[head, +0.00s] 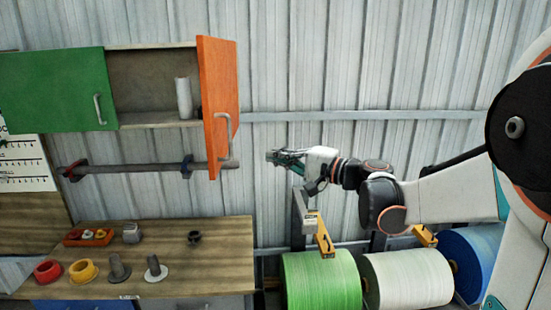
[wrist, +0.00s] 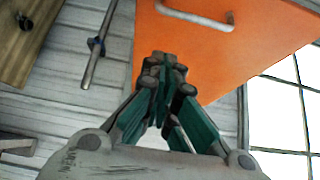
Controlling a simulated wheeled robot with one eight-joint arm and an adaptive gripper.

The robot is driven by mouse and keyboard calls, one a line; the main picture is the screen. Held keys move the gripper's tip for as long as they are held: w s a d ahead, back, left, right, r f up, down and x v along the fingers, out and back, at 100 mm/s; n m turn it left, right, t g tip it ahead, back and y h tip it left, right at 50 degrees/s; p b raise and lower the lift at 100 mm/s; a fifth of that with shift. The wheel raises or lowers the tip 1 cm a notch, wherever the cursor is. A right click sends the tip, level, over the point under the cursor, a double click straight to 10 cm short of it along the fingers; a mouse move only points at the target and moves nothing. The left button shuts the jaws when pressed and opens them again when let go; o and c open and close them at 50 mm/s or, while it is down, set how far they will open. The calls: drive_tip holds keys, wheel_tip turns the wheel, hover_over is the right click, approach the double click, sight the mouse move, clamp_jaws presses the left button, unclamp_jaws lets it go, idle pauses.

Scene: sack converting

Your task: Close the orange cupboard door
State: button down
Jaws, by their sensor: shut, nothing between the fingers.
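The orange cupboard door (head: 219,95) stands swung open at the right side of the wall cupboard in the head view, with a pale bar handle (head: 224,138) low on its face. In the wrist view the orange door (wrist: 222,62) fills the upper right, with its handle (wrist: 200,18) near the top edge. My gripper (head: 272,157) is to the right of the door, near the height of its lower edge, pointing left. In the wrist view my gripper (wrist: 167,62) has its fingers together and empty, overlapping the door; I cannot tell whether they touch it.
The cupboard's open bay holds a white cylinder (head: 184,98). A green door (head: 57,92) covers the left bay. A dark rail (head: 130,168) runs below. A workbench (head: 190,262) with several small parts stands underneath. Large green (head: 320,280) and white (head: 408,278) rolls lie below my arm.

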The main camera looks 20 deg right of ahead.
drive_tip(key=w+a, duration=0.5)
drive_tip(key=a, duration=0.1)
drive_tip(key=shift+a+p, duration=0.35)
drive_tip(key=shift+p, duration=0.1)
drive_tip(key=shift+a, duration=0.1)
